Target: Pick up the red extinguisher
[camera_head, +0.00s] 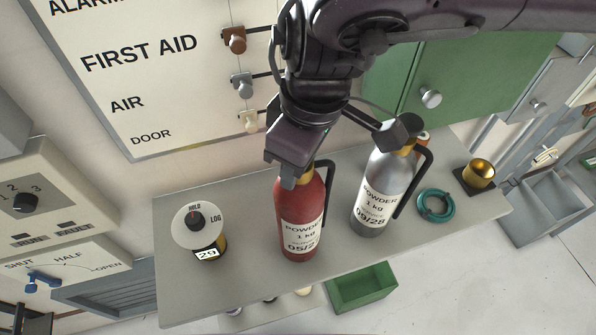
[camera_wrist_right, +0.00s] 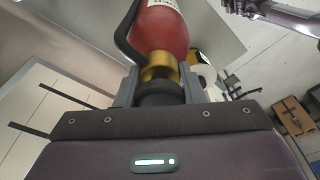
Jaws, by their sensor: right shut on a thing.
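The red extinguisher (camera_head: 301,215) is upright over the grey shelf, with a white label and a black handle down its right side. Its base appears to be on or very near the shelf; a lift is hard to tell. My right gripper (camera_head: 297,178) comes down from above and is shut on its neck. In the right wrist view the fingers (camera_wrist_right: 160,88) sit either side of the brass collar, with the red body (camera_wrist_right: 160,30) beyond. My left gripper is not in the head view.
A silver extinguisher (camera_head: 377,190) stands close on the right, with a teal ring (camera_head: 436,206) and brass cup (camera_head: 479,173) further right. A round dial device (camera_head: 199,226) stands left. The grey shelf (camera_head: 250,290) is clear in front. A green cabinet (camera_head: 455,75) is behind.

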